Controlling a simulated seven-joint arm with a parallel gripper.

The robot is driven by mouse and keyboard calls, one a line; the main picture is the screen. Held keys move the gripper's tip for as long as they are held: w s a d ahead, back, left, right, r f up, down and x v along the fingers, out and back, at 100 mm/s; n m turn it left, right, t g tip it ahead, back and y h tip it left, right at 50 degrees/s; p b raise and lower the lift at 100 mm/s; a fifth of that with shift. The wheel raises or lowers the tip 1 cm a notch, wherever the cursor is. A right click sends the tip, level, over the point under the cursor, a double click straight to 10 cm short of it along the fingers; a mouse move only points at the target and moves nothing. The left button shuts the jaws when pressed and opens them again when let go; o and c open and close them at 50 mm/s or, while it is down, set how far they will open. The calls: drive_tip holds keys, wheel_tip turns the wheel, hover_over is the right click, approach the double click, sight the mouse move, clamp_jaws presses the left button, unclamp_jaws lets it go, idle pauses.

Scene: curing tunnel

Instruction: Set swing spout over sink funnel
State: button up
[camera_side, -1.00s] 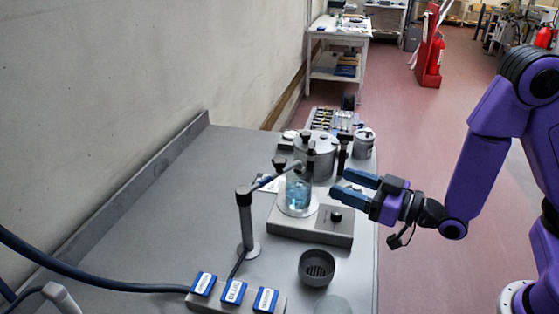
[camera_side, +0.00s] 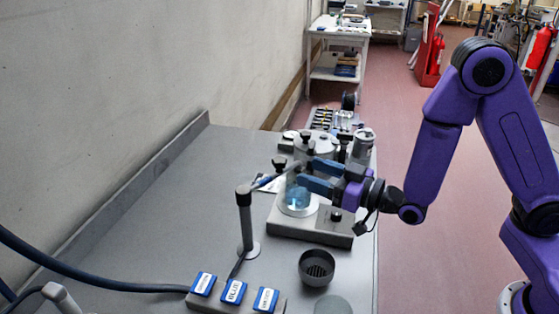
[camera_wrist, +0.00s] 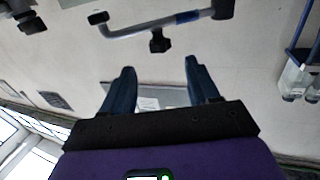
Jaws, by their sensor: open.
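The swing spout (camera_side: 265,182) is a thin grey tube on an upright post, reaching up and right over a glass beaker of blue liquid (camera_side: 297,196). In the wrist view the spout (camera_wrist: 150,28) has a blue band, and a black knob (camera_wrist: 160,42) sticks out from it. The sink funnel (camera_side: 316,267) is a dark grey round cup with a slotted bottom, in front of the beaker's base. My gripper (camera_side: 305,173) is open and empty beside the spout's free end. In the wrist view, the knob is just beyond my open fingertips (camera_wrist: 160,64); contact is not visible.
The beaker stands on a grey box with a dial (camera_side: 335,215). Behind it are a metal pot (camera_side: 322,143) and a canister (camera_side: 363,145). The bench's left half is clear.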

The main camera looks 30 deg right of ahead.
sight(286, 163)
drive_tip(key=x, duration=0.9)
drive_tip(key=shift+w+a, duration=0.1)
drive_tip(key=shift+w, duration=0.05)
clamp_jaws()
